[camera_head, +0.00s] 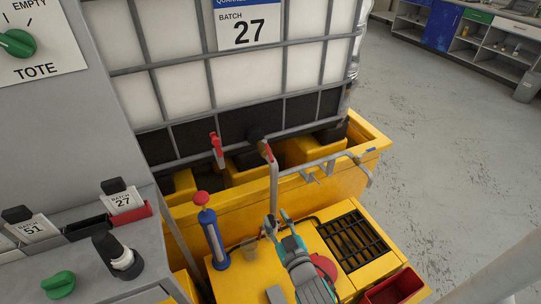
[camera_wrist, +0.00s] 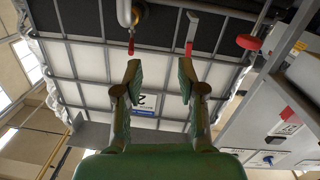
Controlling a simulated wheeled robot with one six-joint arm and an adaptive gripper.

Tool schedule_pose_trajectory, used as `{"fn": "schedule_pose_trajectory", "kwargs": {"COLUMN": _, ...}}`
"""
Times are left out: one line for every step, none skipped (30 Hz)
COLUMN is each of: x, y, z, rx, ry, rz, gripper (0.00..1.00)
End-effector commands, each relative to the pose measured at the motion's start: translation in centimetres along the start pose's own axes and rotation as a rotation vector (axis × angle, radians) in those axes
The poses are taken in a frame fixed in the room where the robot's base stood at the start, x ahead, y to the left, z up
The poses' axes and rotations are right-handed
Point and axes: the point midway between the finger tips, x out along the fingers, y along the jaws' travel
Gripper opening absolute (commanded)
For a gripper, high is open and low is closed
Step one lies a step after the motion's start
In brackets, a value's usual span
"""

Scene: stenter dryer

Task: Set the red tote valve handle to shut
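Two red handles show at the white caged tote (camera_head: 180,88). One red handle (camera_head: 216,150) stands nearly upright at the lower cage, left of the other. The other red handle (camera_head: 266,151) is slanted, at the top of a grey pipe by a dark fitting. I cannot tell which is the tote valve handle. In the wrist view, a short red handle (camera_wrist: 131,47) hangs by the pipe at left, and a longer one (camera_wrist: 189,48) is at right. My gripper (camera_head: 278,217) is below both handles; its fingers (camera_wrist: 160,72) are apart and empty, touching neither.
The grey pipe (camera_head: 274,190) rises beside my gripper. A yellow spill base (camera_head: 325,180) has a black grate (camera_head: 353,235). A grey panel with green knobs (camera_head: 60,284) is at left. Open floor lies right.

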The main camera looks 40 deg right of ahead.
Motion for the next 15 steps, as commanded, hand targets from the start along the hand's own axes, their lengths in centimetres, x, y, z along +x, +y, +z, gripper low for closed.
{"fn": "schedule_pose_trajectory", "kwargs": {"x": 2.0, "y": 0.9, "z": -1.1, "rx": -0.004, "ry": 0.014, "rz": 0.027, "gripper": 0.4}}
{"fn": "schedule_pose_trajectory", "kwargs": {"x": 3.0, "y": 1.4, "z": -1.5, "rx": -0.007, "ry": 0.019, "rz": 0.04, "gripper": 0.4}}
{"fn": "schedule_pose_trajectory", "kwargs": {"x": 4.3, "y": 2.0, "z": -2.1, "rx": -0.01, "ry": 0.023, "rz": 0.058, "gripper": 0.4}}
{"fn": "schedule_pose_trajectory", "kwargs": {"x": 5.1, "y": 2.5, "z": -2.5, "rx": -0.012, "ry": 0.026, "rz": 0.072, "gripper": 0.4}}
{"fn": "schedule_pose_trajectory", "kwargs": {"x": 5.8, "y": 3.0, "z": -3.0, "rx": -0.015, "ry": 0.029, "rz": 0.083, "gripper": 0.4}}
{"fn": "schedule_pose_trajectory", "kwargs": {"x": 6.8, "y": 3.5, "z": -3.4, "rx": -0.016, "ry": 0.032, "rz": 0.097, "gripper": 0.4}}
{"fn": "schedule_pose_trajectory", "kwargs": {"x": 7.4, "y": 3.9, "z": -3.8, "rx": -0.017, "ry": 0.035, "rz": 0.107, "gripper": 0.4}}
{"fn": "schedule_pose_trajectory", "kwargs": {"x": 7.9, "y": 4.3, "z": -4.2, "rx": -0.018, "ry": 0.037, "rz": 0.115, "gripper": 0.4}}
{"fn": "schedule_pose_trajectory", "kwargs": {"x": 8.5, "y": 4.7, "z": -4.5, "rx": -0.02, "ry": 0.039, "rz": 0.126, "gripper": 0.4}}
{"fn": "schedule_pose_trajectory", "kwargs": {"x": 8.9, "y": 5.0, "z": -4.7, "rx": -0.021, "ry": 0.039, "rz": 0.132, "gripper": 0.4}}
{"fn": "schedule_pose_trajectory", "kwargs": {"x": 9.2, "y": 5.2, "z": -4.9, "rx": -0.021, "ry": 0.04, "rz": 0.137, "gripper": 0.4}}
{"fn": "schedule_pose_trajectory", "kwargs": {"x": 9.5, "y": 5.4, "z": -5.1, "rx": -0.022, "ry": 0.041, "rz": 0.142, "gripper": 0.4}}
{"fn": "schedule_pose_trajectory", "kwargs": {"x": 9.7, "y": 5.5, "z": -5.2, "rx": -0.022, "ry": 0.042, "rz": 0.145, "gripper": 0.4}}
{"fn": "schedule_pose_trajectory", "kwargs": {"x": 9.9, "y": 5.6, "z": -5.3, "rx": -0.022, "ry": 0.042, "rz": 0.147, "gripper": 0.4}}
{"fn": "schedule_pose_trajectory", "kwargs": {"x": 10.1, "y": 5.7, "z": -5.4, "rx": -0.023, "ry": 0.043, "rz": 0.149, "gripper": 0.4}}
